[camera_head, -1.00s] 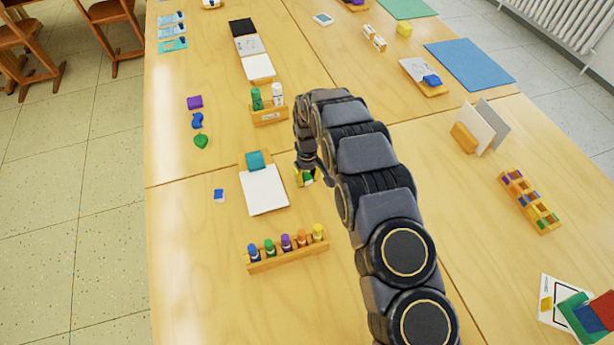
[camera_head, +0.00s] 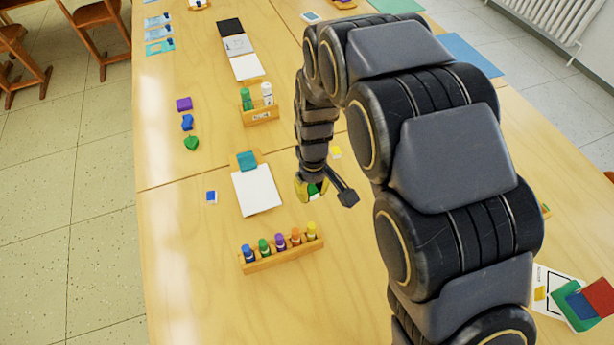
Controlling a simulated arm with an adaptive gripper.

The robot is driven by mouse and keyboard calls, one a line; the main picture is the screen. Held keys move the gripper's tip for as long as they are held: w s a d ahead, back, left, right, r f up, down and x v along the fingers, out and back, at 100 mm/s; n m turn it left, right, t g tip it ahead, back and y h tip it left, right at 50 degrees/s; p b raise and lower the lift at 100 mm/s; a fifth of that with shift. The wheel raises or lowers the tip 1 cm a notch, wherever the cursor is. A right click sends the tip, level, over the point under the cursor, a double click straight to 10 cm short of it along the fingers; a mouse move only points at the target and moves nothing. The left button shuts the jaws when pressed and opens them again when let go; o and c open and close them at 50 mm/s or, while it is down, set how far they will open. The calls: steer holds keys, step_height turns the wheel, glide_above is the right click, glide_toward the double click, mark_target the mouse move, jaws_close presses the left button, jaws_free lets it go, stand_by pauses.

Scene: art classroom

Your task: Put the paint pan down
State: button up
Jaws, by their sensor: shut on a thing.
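A small paint pan with green paint and a white side (camera_head: 314,189) is between the fingers of my gripper (camera_head: 318,189). My gripper is shut on it, and the fingers and arm partly cover it. The gripper is just right of the white sheet on the wooden table (camera_head: 190,235). I cannot tell whether the pan touches the table. A blue paint pan (camera_head: 211,197) lies left of the white sheet. A small yellow piece (camera_head: 336,152), perhaps another paint pan, lies behind the gripper, beside my arm.
A clipboard with white paper (camera_head: 258,190) lies left of my gripper. A wooden rack of several colored bottles (camera_head: 281,250) stands in front. A wooden holder with green and white bottles (camera_head: 260,115) stands behind. Colored cards (camera_head: 580,308) lie front right. My arm hides much of the right side.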

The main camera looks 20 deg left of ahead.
steer(key=shift+s+d+r, duration=0.4)
steer(key=shift+s+d, duration=0.2)
steer(key=shift+s, duration=0.15)
steer(key=w+d+m, duration=0.3)
steer(key=d+m, duration=0.2)
steer(key=d, duration=1.1)
steer(key=w+d+m, duration=0.2)
steer(key=d+m, duration=0.3)
steer(key=d, duration=1.1)
steer(key=s+d+m, duration=0.5)
steer(key=s+d, duration=0.3)
steer(key=d, duration=0.4)
steer(key=s+d+m, duration=0.5)
steer(key=s+d, duration=0.4)
steer(key=d, duration=0.2)
steer(key=w+d+f, duration=0.2)
steer(key=d, duration=0.1)
steer(key=w+d+f, duration=0.2)
steer(key=d+f, duration=0.1)
steer(key=d, duration=0.1)
steer(key=w+d+f, duration=0.2)
steer(key=d, duration=0.1)
steer(key=shift+d+f, duration=0.4)
steer(key=shift+w+d+f, duration=0.25)
steer(key=shift+d+f, duration=0.3)
steer(key=shift+f, duration=0.15)
steer(key=shift+w+d+f, duration=0.1)
steer(key=shift+f, duration=1.6)
